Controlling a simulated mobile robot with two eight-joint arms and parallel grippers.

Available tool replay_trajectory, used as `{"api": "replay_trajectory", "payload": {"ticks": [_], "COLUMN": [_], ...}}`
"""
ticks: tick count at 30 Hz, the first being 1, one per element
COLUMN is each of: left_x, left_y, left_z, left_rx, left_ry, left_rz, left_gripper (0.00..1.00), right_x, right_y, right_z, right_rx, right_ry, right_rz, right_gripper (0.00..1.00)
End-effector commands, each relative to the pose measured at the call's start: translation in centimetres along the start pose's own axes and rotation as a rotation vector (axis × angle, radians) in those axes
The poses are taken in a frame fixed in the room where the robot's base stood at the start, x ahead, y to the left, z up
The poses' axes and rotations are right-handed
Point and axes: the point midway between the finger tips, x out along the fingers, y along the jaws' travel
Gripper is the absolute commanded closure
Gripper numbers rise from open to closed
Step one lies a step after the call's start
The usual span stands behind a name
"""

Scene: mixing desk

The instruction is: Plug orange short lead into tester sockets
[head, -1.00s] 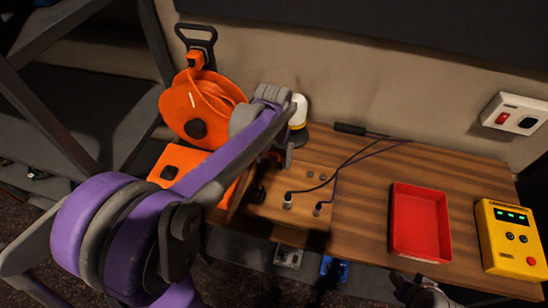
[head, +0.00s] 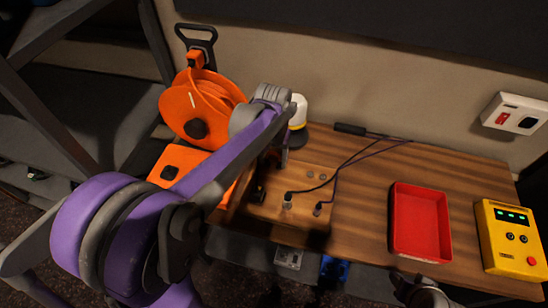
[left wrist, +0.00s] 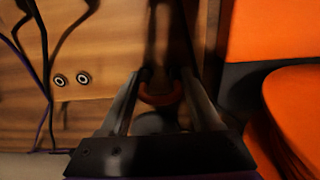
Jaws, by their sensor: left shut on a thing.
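The yellow tester (head: 513,238) stands at the far right of the desk, with two dark round sockets, a red button and lit green marks on its face. My left gripper (left wrist: 166,76) is at the left part of the desk, partly hidden by my own arm in the head view. In the left wrist view its two fingers are shut on an orange-red curved piece, which looks like part of the orange short lead (left wrist: 160,98). The rest of the lead is dark or hidden. My right gripper (head: 424,292) shows only in part at the bottom edge; its jaws are unclear.
An orange cable reel (head: 201,108) and an orange case (head: 178,166) stand left of my left gripper. A wooden panel (head: 300,210) has two plugged dark cables. A red tray (head: 420,222) lies left of the tester. Bare desk lies between panel and tray.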

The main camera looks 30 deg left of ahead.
Motion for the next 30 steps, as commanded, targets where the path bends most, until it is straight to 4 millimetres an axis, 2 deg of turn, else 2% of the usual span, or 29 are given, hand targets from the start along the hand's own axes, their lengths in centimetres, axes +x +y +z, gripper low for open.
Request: {"api": "replay_trajectory", "payload": {"ticks": [8, 30], "left_x": [-0.4, -3.4], "left_y": [0.0, 0.0], "left_z": [0.0, 0.0], "left_rx": [0.0, 0.0], "left_ry": [0.0, 0.001], "left_rz": [0.0, 0.0], "left_gripper": [1.0, 1.0], "right_x": [-0.2, -1.8], "right_y": [0.0, 0.0], "right_z": [-0.2, -1.9], "right_rx": [0.0, 0.0], "right_ry": [0.002, 0.017], "right_rz": [0.0, 0.0], "right_gripper": [0.5, 0.5]}}
